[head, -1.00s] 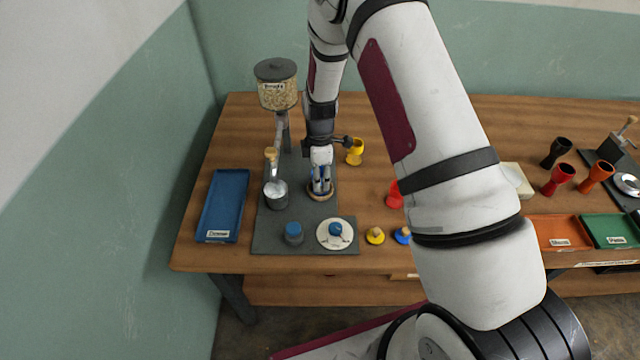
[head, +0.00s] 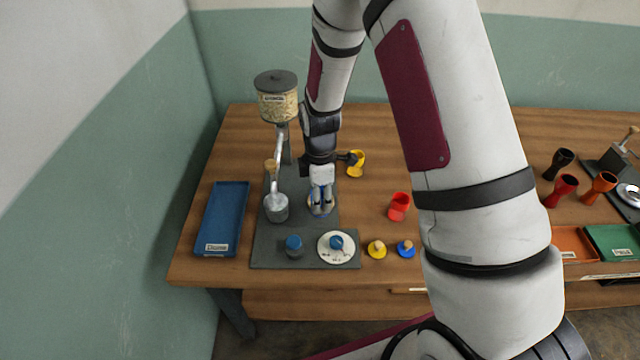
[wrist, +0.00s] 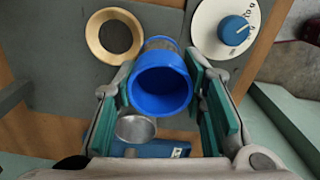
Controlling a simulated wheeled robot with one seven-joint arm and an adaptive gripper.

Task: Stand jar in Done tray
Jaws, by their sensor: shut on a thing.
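A blue jar (wrist: 160,92) with a round open mouth sits between my gripper's fingers in the wrist view. My gripper (wrist: 162,100) is shut on it, with a green pad at each side. In the head view my gripper (head: 320,208) is over the grey board, and the jar is mostly hidden by the fingers. The blue Done tray (head: 222,215) lies on the table to the left of the gripper, with no jar visible in it. Its labelled edge also shows in the wrist view (wrist: 150,151).
A metal cup (head: 276,208) under the hopper (head: 276,97) stands between gripper and tray. A gold ring (wrist: 115,37) lies on the board. A blue-knobbed dial (head: 336,246) and blue-topped post (head: 293,246) are in front. Red (head: 398,206) and yellow (head: 356,163) cups stand right.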

